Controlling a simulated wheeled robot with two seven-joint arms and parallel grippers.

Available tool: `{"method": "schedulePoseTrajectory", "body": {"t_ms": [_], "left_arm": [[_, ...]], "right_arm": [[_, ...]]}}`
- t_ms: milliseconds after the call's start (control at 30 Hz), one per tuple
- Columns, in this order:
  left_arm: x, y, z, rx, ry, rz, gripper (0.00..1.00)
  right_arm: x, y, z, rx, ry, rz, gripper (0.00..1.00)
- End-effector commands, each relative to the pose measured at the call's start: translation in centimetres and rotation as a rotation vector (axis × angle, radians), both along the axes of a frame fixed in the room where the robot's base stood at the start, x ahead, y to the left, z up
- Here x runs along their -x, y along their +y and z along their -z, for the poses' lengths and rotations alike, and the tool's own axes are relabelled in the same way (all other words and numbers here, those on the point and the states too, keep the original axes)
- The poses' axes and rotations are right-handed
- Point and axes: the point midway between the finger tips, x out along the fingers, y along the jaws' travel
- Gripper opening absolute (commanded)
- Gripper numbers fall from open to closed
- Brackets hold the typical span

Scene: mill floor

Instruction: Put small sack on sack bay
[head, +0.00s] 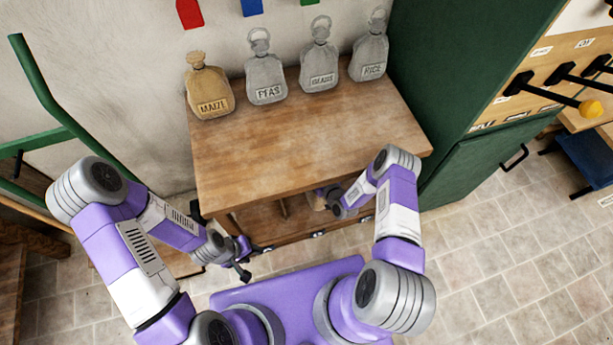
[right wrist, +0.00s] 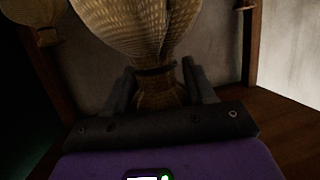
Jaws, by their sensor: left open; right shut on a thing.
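In the right wrist view my right gripper (right wrist: 158,88) is shut on the gathered neck of a woven tan sack (right wrist: 140,25), whose body fills the top of the picture. In the head view my right gripper (head: 328,196) reaches under the wooden bench top, and only a small tan part of the sack (head: 315,201) shows there. The bench's lower shelf (head: 290,228) has dividers and small labels on its front edge; I cannot tell which part is the sack bay. My left gripper (head: 241,267) is open and empty, in front of the bench's left end.
A tan MAIZE sack (head: 209,88) and grey sacks, including PEAS (head: 265,80) and RICE (head: 369,55), stand along the back of the bench top (head: 300,140). Its front is clear. A green cabinet (head: 455,140) stands right. Another woven sack (right wrist: 32,22) shows in the right wrist view.

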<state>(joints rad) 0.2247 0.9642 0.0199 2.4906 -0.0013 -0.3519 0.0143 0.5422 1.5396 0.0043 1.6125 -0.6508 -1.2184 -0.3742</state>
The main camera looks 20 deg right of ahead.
Motion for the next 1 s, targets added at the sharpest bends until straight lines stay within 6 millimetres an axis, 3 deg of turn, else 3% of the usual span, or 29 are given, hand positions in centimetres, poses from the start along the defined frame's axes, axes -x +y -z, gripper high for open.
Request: {"method": "schedulePoseTrajectory", "body": {"t_ms": [100, 233, 467, 733, 967, 1000], "left_arm": [[0.0, 0.0, 1.3, 0.0, 0.001, 0.0, 0.42], [0.0, 0.0, 2.2, 0.0, 0.001, 0.0, 0.42], [0.0, 0.0, 2.7, 0.0, 0.001, 0.0, 0.42], [0.0, 0.0, 4.3, 0.0, 0.0, 0.0, 0.42], [0.0, 0.0, 4.3, 0.0, 0.0, 0.0, 0.42], [0.0, 0.0, 4.3, 0.0, 0.0, 0.0, 0.42]], "right_arm": [[0.0, 0.0, 2.4, 0.0, -0.004, 0.0, 0.0], [-0.1, 0.0, 4.3, 0.0, -0.006, 0.001, 0.0], [-0.1, 0.0, 5.5, 0.0, -0.006, 0.001, 0.0], [-0.1, 0.0, 8.7, 0.001, -0.005, 0.0, 0.0], [-0.1, -0.1, 8.8, 0.001, -0.005, 0.001, 0.0], [0.1, -0.1, 9.1, 0.002, 0.004, 0.001, 0.57]]}}
